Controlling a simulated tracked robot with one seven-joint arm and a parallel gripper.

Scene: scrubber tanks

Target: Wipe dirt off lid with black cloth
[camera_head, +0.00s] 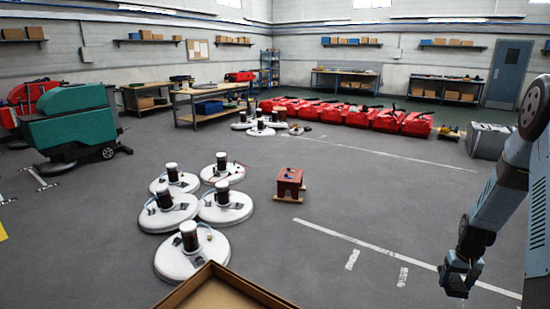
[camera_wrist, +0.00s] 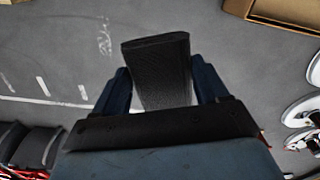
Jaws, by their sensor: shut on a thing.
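My gripper (camera_head: 456,284) hangs low at the right in the head view, well apart from the white round lids. In the wrist view my gripper (camera_wrist: 160,86) is shut on a dark, textured, pad-like piece, the black cloth (camera_wrist: 158,65), which sticks out past the fingers. The cloth is hard to make out in the head view. Several white lids with black cylinders lie on the floor left of centre; the nearest lid (camera_head: 188,265) has a small brownish spot near its right side. I cannot tell whether this is the dirt. Parts of lids show at the right in the wrist view (camera_wrist: 302,110).
An open cardboard box (camera_head: 215,291) is at the bottom edge, close to the nearest lid. A reddish-brown box (camera_head: 289,184) stands right of the lids. A green floor machine (camera_head: 75,122) is at the left, red tanks (camera_head: 370,117) at the back. The floor between lids and gripper is mostly clear.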

